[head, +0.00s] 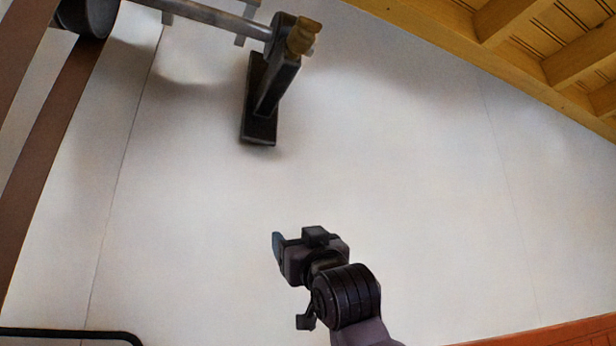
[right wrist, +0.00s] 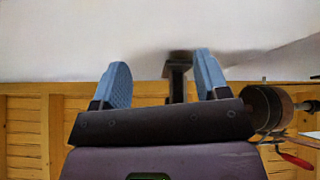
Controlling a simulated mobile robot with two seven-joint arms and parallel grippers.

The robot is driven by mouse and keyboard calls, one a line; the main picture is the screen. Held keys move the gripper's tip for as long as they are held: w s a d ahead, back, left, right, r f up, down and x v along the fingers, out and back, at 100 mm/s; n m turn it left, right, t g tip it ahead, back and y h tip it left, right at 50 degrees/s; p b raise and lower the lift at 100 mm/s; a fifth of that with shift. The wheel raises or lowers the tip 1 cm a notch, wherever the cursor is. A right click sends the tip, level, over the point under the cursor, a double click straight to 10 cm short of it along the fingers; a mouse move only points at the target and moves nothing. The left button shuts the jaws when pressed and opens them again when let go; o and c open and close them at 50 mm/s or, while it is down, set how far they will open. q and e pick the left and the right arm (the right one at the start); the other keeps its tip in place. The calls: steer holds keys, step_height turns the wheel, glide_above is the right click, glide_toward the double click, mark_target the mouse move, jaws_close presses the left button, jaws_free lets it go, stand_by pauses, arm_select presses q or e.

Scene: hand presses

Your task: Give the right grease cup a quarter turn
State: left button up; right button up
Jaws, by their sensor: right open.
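A brass-coloured grease cup (head: 302,36) sits on the end of a dark bearing bracket (head: 262,105) at the top of the head view. My right gripper (head: 283,244) is well below the bracket and apart from it, in front of the pale surface. In the right wrist view its blue-padded fingers (right wrist: 162,72) stand wide apart with nothing between the pads. A dark bracket (right wrist: 178,80) shows beyond them, in the gap nearer the right finger. I cannot make out the cup in that view. My left gripper is not in view.
A grey shaft (head: 215,17) runs left from the bracket to a dark drum (head: 88,15), with a brown belt (head: 52,120) below it. Yellow wooden beams (head: 560,50) cross the upper right. A dark cylinder (right wrist: 268,108) is beside the right finger in the wrist view. The pale surface (head: 420,170) is bare.

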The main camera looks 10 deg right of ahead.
mark_target(311, 21)
steer(key=s+a+r+m+h, duration=0.1)
steer(key=s+r, duration=0.5)
steer(key=r, duration=0.2)
steer(key=s+r+m, duration=0.1)
steer(key=s+r, duration=0.4)
steer(key=r, duration=0.3)
steer(key=s+r+m+g, duration=0.1)
steer(key=s+r, duration=0.4)
steer(key=s, duration=0.3)
steer(key=s+r+g, duration=0.1)
steer(key=s+r, duration=0.4)
steer(key=s, duration=0.4)
steer(key=p+x, duration=0.2)
steer(key=x, duration=0.7)
steer(key=shift+w+r+p, duration=0.1)
steer(key=shift+w+p, duration=0.05)
steer(key=shift+p, duration=0.15)
steer(key=shift+w+a+r, duration=0.15)
steer(key=shift+w, duration=0.4)
steer(key=c, duration=0.9)
